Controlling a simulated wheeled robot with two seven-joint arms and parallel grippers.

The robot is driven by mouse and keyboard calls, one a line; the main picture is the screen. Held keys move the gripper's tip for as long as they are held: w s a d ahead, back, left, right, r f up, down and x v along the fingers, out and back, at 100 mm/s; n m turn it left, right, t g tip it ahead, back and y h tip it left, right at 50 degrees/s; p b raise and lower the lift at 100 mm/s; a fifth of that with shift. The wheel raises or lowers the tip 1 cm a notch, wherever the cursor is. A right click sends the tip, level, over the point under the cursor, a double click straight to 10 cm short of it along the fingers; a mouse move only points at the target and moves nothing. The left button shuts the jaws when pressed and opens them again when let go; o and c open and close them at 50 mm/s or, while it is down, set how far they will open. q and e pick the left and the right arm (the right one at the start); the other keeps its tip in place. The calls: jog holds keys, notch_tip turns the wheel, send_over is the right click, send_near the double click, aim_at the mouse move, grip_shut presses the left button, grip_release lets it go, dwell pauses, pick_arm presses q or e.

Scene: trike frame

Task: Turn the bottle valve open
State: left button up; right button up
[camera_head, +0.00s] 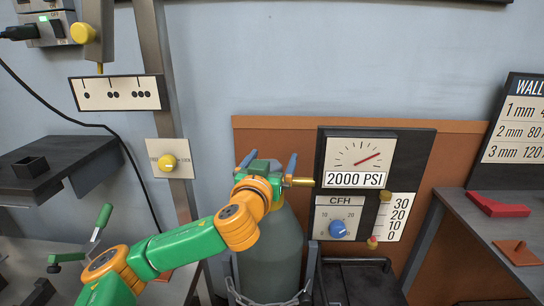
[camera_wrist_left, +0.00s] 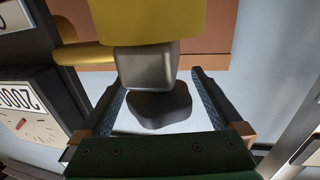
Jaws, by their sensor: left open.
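My left gripper (camera_head: 270,160) is over the bottle's top and hides most of the valve in the head view. In the left wrist view, the dark grey valve knob (camera_wrist_left: 160,110) lies between the fingers of my open left gripper (camera_wrist_left: 157,92), with a visible gap on each side. A grey stem (camera_wrist_left: 147,66) joins the knob to the brass valve body (camera_wrist_left: 145,22). My right gripper is not in view.
The gauge panel (camera_head: 422,150) beside the bottle reads 2000 PSI and carries a blue CFH knob (camera_head: 338,229). A metal post (camera_head: 152,50) stands left. A dark shelf (camera_head: 70,150) is at left; a bench (camera_head: 475,225) with red parts is at right.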

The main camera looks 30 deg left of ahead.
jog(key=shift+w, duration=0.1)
pick_arm(q)
jog(key=c, duration=1.3)
jog(key=shift+c, duration=0.2)
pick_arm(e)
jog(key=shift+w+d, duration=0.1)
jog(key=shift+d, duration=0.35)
